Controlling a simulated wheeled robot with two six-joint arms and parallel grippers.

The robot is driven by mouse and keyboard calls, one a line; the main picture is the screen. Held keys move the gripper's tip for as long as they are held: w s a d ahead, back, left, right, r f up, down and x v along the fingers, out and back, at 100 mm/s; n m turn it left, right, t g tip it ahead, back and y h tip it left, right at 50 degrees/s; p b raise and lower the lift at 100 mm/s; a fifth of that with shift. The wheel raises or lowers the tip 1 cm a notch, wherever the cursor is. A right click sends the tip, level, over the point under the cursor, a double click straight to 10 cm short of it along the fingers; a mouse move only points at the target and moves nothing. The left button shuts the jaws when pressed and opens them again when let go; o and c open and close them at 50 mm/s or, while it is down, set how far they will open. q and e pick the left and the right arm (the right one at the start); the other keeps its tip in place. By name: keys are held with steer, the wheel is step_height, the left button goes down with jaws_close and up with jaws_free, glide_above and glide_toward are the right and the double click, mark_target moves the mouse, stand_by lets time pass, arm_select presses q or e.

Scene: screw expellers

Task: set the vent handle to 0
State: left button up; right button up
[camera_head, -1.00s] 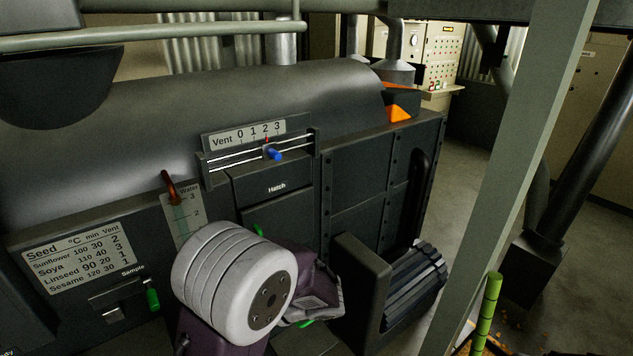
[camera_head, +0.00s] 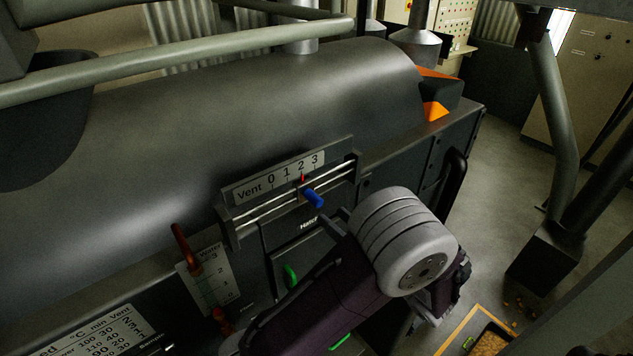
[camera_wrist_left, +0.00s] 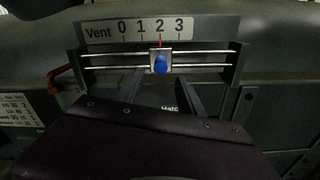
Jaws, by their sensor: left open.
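The vent handle, a blue knob (camera_head: 313,198) on a small metal slider, sits on two horizontal rails under the Vent scale (camera_head: 279,179) marked 0 to 3. Its red pointer (camera_head: 302,178) is at 2. The blue knob (camera_wrist_left: 160,65) also shows in the left wrist view, with the red pointer under the 2. My left gripper (camera_head: 334,222) is open, just in front of and below the knob, partly hidden by my own wrist in the head view. In the left wrist view the fingers stand on either side below the knob, apart from it. My right gripper is not in view.
A hatch with a green handle (camera_head: 290,275) is below the rails. A red-handled water gauge (camera_head: 203,280) stands to the left. The rail frame has raised end brackets. A grey pipe (camera_head: 180,62) crosses above the machine.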

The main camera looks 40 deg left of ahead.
mark_target(320, 202)
arm_select(q)
steer(key=p+x, duration=0.1)
steer(key=x, duration=0.1)
steer(key=p+x, duration=0.1)
steer(key=x, duration=0.1)
steer(key=r+p+x, duration=0.1)
steer(key=x, duration=0.2)
steer(key=shift+d, duration=0.1)
steer(key=shift+w+a+f, duration=0.1)
steer(key=shift+w+a, duration=0.1)
steer(key=shift+a, duration=0.35)
steer(key=shift+w+a+f, duration=0.1)
jaws_close()
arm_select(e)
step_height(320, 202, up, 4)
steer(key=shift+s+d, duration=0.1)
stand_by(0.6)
